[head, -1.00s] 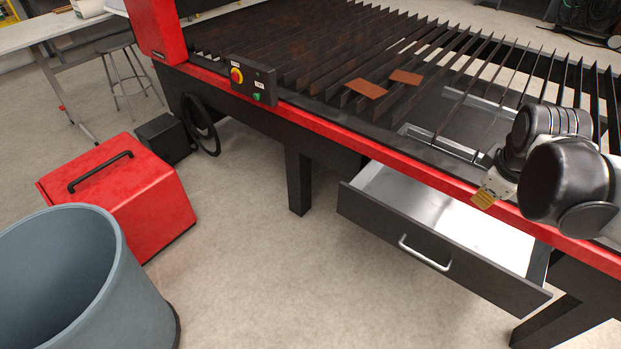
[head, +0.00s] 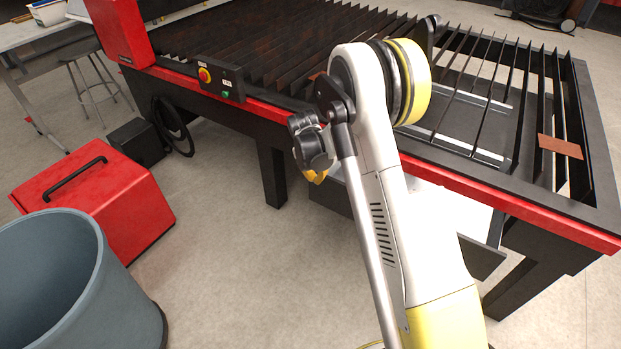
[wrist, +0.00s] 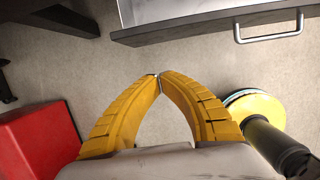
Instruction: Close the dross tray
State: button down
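The dross tray is a black-fronted drawer with a bright metal inside (head: 478,218), pulled out below the cutting table's red front rail. My arm hides much of its front and its handle in the head view. The wrist view shows the dark tray front (wrist: 190,25) at the top and its silver handle (wrist: 268,39) at the upper right. My gripper (head: 316,178) hangs by the left end of the tray, apart from the handle. In the wrist view its yellow fingers (wrist: 160,76) meet at the tips, with nothing between them.
The slatted cutting table (head: 250,60) stands behind, with a rusty plate (head: 560,147) at right. A red machine (head: 95,200) and a blue-grey bin (head: 75,285) stand at left. The floor between them and the tray is clear.

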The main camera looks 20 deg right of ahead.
aim_at(324, 182)
jog(key=w+d+f+b, duration=0.1)
jog(key=f, duration=0.1)
jog(key=w+d+f+b, duration=0.1)
jog(key=f+b, duration=0.1)
jog(key=f, duration=0.1)
jog(key=w+d+f+b, duration=0.1)
jog(key=d+f, duration=0.1)
jog(key=shift+f, duration=0.3)
jog(key=shift+w+d+r, duration=0.1)
jog(key=shift+w+d, duration=0.2)
